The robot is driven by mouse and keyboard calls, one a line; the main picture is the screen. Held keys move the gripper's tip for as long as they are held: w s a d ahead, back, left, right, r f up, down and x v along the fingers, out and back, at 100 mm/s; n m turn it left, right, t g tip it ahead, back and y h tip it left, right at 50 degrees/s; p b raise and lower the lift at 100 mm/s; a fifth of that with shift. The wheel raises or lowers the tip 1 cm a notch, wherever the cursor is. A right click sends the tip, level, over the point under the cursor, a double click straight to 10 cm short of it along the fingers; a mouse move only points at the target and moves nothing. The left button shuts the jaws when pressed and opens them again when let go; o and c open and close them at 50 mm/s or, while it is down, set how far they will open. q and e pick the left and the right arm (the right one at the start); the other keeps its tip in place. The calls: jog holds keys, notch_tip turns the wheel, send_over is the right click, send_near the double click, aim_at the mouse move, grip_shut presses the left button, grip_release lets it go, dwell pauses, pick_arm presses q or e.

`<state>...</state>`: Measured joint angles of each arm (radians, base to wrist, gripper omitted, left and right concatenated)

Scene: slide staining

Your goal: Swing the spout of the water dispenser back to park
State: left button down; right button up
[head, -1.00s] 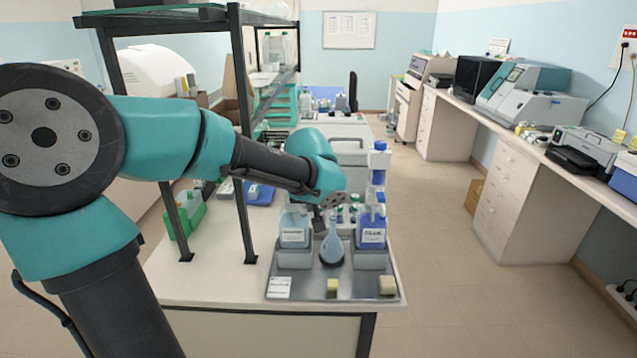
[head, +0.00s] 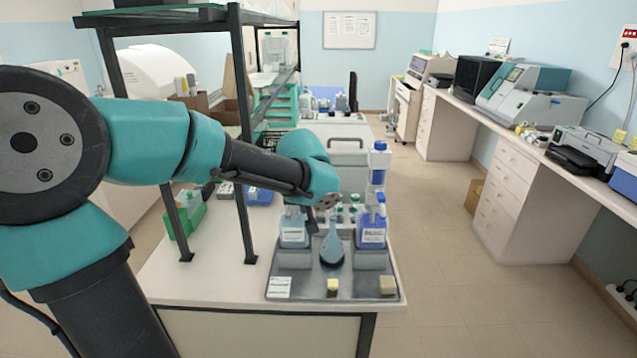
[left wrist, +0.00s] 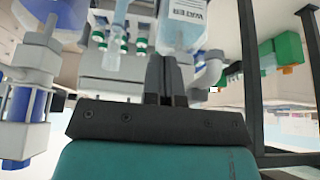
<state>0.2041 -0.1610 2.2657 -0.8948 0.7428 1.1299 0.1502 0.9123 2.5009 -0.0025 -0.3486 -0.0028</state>
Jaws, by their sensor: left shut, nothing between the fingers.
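The water dispenser (head: 293,230) is a pale blue bottle with a white label, in a grey holder at the left of the tray. In the left wrist view, which is upside down, the bottle (left wrist: 187,22) is at the top with a pale grey pump head (left wrist: 211,70). My left gripper (head: 313,225) is at the right side of the bottle's top; its shut, empty fingers also show in the wrist view (left wrist: 166,75) beside the pump head. The spout is hard to make out, and contact with it cannot be told. My right gripper is not in view.
A pale blue teardrop-shaped vessel (head: 332,248) stands in mid-tray. A blue dispenser (head: 372,228) is at right. Green-capped bottles stand behind. A black shelf post (head: 243,150) rises at left.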

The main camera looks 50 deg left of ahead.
pick_arm(q)
jog(key=shift+w+d, duration=0.1)
jog(key=shift+w, duration=0.15)
jog(key=v, duration=0.8)
jog(key=shift+w+a+r, duration=0.15)
jog(key=shift+a+r, duration=0.1)
jog(key=shift+r, duration=0.15)
dwell(0.4)
dwell(0.3)
